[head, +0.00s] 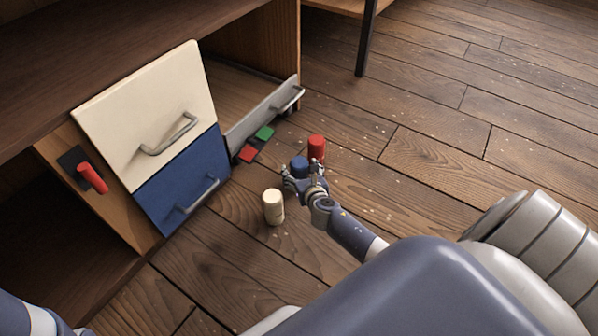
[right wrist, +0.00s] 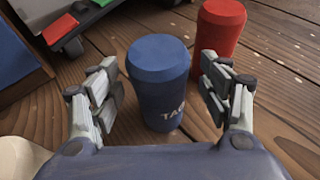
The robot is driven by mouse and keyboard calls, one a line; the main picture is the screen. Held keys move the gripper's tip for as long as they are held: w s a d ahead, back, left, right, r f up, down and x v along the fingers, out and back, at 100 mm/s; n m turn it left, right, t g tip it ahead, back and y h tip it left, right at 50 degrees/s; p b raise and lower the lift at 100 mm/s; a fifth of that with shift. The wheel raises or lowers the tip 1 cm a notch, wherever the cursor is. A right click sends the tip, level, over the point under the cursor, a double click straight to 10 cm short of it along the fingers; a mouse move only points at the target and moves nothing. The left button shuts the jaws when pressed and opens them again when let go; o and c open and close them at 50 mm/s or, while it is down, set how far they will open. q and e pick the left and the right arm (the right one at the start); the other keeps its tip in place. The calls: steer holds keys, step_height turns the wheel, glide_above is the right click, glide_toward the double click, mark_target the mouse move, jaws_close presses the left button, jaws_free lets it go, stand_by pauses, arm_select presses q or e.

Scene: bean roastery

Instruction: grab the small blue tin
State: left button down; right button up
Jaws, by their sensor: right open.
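The small blue tin (head: 299,165) stands upright on the wooden floor, partly hidden by my right gripper (head: 302,174) in the head view. In the right wrist view the blue tin (right wrist: 160,90) has lettering low on its side. It stands between the two spread fingers of my right gripper (right wrist: 160,78), slightly beyond them. The fingers are open, with a gap visible on each side of the tin. My left gripper is not in view; only part of my left arm shows at the lower left.
A red tin (head: 316,148) stands just behind the blue one, to the right. A cream tin (head: 273,207) stands nearer, to the left. A cabinet with a cream panel (head: 150,105) and a blue panel (head: 178,180) is at left. Floor at right is clear.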

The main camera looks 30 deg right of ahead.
steer(key=shift+x, duration=0.85)
steer(key=shift+r, duration=0.1)
steer(key=shift+c, duration=0.2)
steer(key=c, duration=1.3)
steer(key=shift+r, duration=0.15)
